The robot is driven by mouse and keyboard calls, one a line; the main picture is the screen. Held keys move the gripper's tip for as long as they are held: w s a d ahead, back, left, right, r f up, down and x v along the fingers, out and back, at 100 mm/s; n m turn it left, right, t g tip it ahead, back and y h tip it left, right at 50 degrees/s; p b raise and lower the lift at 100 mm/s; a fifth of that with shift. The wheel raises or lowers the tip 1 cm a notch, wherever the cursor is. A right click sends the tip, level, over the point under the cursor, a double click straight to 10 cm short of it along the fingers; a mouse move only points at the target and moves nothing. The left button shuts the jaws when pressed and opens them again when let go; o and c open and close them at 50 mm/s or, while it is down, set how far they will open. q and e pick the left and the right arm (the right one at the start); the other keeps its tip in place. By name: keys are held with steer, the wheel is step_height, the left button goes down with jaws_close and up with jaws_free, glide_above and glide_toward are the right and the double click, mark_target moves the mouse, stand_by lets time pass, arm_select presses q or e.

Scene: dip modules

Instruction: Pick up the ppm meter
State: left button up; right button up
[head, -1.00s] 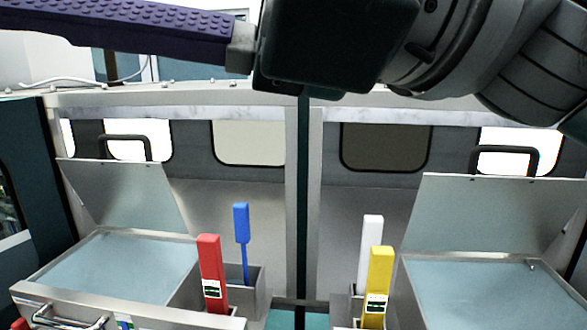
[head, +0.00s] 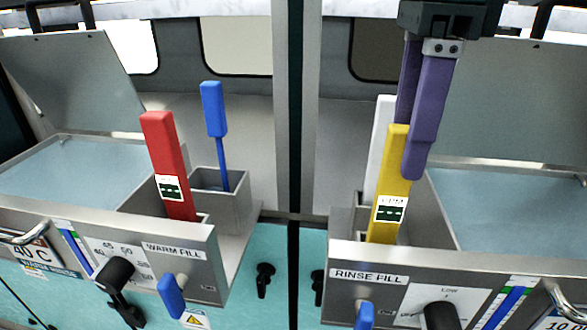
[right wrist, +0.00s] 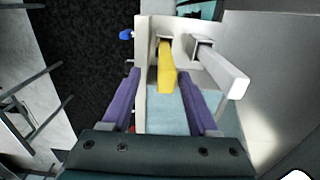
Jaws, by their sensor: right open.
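A yellow handheld meter (head: 389,185) with a small display label stands upright in a holder on the right basin unit. A similar red meter (head: 167,165) stands in the left unit; I cannot read which is marked ppm. My right gripper (head: 408,150) is above and around the yellow meter's upper end, with purple fingers pointing down. In the right wrist view the open fingers (right wrist: 158,80) lie on both sides of the yellow meter (right wrist: 167,72), which is nearer the right finger. I cannot tell if they touch. My left gripper is not in view.
A white upright piece (head: 381,140) stands just behind the yellow meter. A blue-handled tool (head: 214,110) stands in the left unit's holder. Open lids (head: 80,90) rise behind both basins. Knobs and blue levers (head: 171,297) stick out in front.

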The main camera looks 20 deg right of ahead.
mark_target(394, 181)
steer(key=f+p, duration=0.1)
steer(key=f, duration=0.1)
steer(key=f+p, duration=0.1)
steer(key=f, duration=0.1)
steer(key=f+p, duration=0.1)
steer(key=shift+w+d+f, duration=0.1)
steer(key=shift+w+f, duration=0.2)
steer(key=shift+f, duration=0.25)
jaws_close()
